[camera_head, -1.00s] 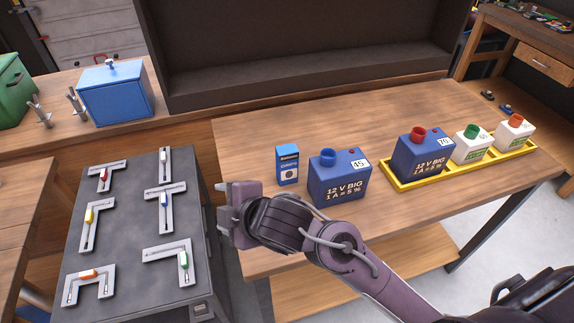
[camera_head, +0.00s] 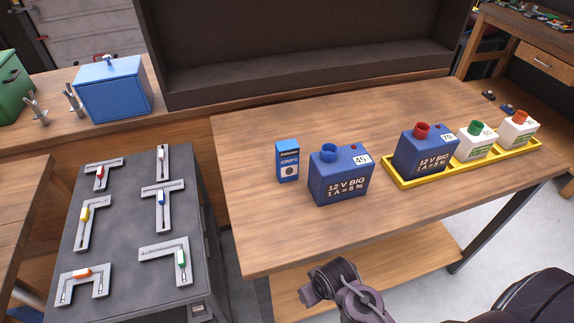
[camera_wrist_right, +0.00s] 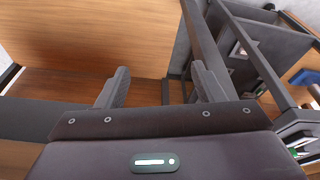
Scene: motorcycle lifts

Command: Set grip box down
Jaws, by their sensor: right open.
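The grip box (camera_head: 287,160), a small upright blue carton with a white label, stands on the wooden table left of a large blue battery marked 45 (camera_head: 340,176). There is a narrow gap between them. My right gripper is open and empty in the right wrist view (camera_wrist_right: 163,86). In the head view my right arm (camera_head: 340,287) shows low, in front of the table's front edge and well clear of the box; its fingertips are hard to make out there. My left gripper is not in view.
A yellow tray (camera_head: 403,184) on the table's right holds a blue battery (camera_head: 421,152) and two white ones. A grey trolley (camera_head: 130,225) with several T-, L- and U-shaped holders stands left. The table is clear around the box's front and left.

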